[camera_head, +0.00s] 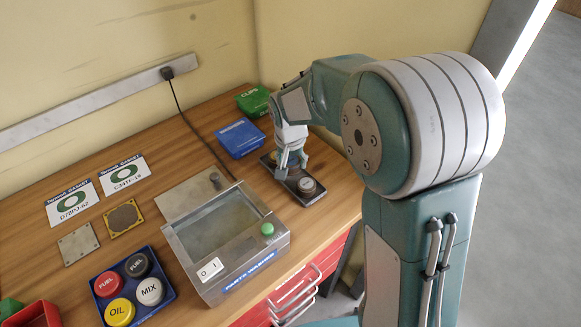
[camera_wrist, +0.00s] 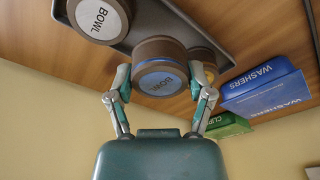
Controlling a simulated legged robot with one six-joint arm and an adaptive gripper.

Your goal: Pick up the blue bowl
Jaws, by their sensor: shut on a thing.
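The blue bowl (camera_wrist: 161,80) is a brown round piece with a blue face marked BOWL, seen in the wrist view. My gripper (camera_wrist: 160,76) has one finger on each side of it and is shut on it. In the head view my gripper (camera_head: 291,163) points down over the dark tray (camera_head: 321,195), and its fingers hide the blue bowl. The tray also shows in the wrist view (camera_wrist: 150,22). I cannot tell whether the bowl touches the tray.
A white-faced bowl (camera_wrist: 98,17) and a partly hidden yellow-faced one (camera_wrist: 207,62) flank the blue bowl on the tray. A blue WASHERS box (camera_head: 240,138) and green CLIPS box (camera_head: 253,102) stand behind. A parts washer (camera_head: 225,235) stands to the left.

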